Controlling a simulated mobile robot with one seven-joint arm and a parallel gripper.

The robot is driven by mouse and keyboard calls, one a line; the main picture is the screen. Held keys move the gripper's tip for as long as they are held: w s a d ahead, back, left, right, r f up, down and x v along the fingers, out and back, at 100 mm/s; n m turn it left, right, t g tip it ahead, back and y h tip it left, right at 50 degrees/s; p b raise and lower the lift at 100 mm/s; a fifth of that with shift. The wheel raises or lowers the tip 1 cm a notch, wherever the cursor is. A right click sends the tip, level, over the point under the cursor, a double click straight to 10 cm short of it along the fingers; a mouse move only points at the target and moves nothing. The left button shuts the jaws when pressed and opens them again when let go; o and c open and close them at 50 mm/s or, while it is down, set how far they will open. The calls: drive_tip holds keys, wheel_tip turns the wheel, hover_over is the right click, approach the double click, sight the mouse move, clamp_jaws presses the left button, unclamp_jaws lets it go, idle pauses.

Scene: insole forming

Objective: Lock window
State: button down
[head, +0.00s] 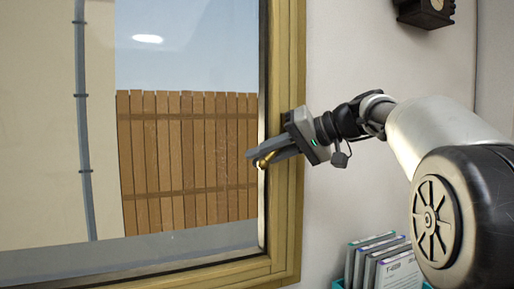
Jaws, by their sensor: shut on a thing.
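The window (285,190) has a light wooden frame and a large glass pane, and it looks shut against its frame. A small brass-coloured handle (263,163) sits on the right side of the window. My gripper (262,157) reaches in from the right, with its fingers pointing left. It is shut on the brass handle. The fingers hide part of the handle, so I cannot tell exactly which way it is turned.
A pale wall (345,205) lies right of the window. Several file boxes (392,268) stand in a teal holder below my arm. A dark box-shaped fixture (425,12) is on the wall at the upper right. A wooden fence (185,160) shows outside through the glass.

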drive_tip(key=shift+w+d+f+n+h, duration=0.2)
drive_tip(key=shift+d+f+n+h, duration=0.2)
drive_tip(key=shift+d+f+h, duration=0.25)
drive_tip(key=shift+a+r, duration=0.1)
drive_tip(key=shift+a, duration=0.05)
drive_tip(key=c, duration=1.7)
unclamp_jaws()
